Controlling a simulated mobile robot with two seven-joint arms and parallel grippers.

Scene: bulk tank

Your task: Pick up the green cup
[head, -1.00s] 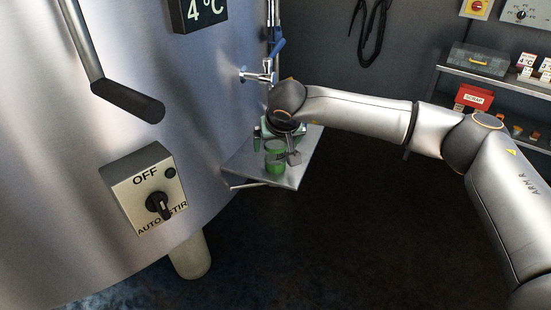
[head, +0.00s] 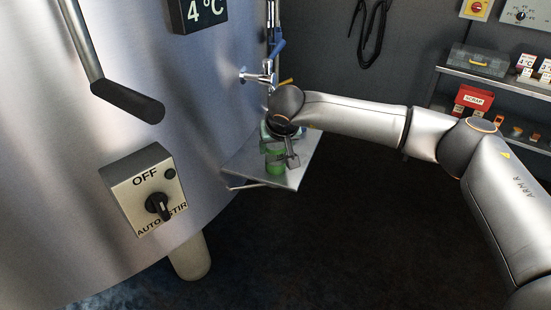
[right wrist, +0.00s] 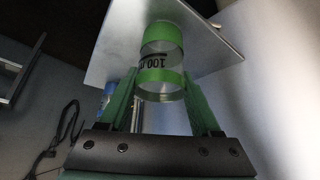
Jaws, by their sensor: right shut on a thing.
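The green cup (head: 275,168) is at the small metal shelf (head: 245,165) on the side of the tank. In the right wrist view the cup (right wrist: 162,62) is clear with green bands and black print. My right gripper (head: 281,152) is at the cup, partly hiding it in the head view. In the right wrist view its two green fingers (right wrist: 163,98) stand on either side of the cup, and it is shut on it. I cannot tell whether the cup's base touches the shelf. My left gripper is not in view.
A tap (head: 262,76) juts from the tank above the shelf. A switch box (head: 148,188) and a lever handle (head: 128,101) stick out at the left. A wall rack (head: 490,82) holds boxes at the right. The dark floor in front is clear.

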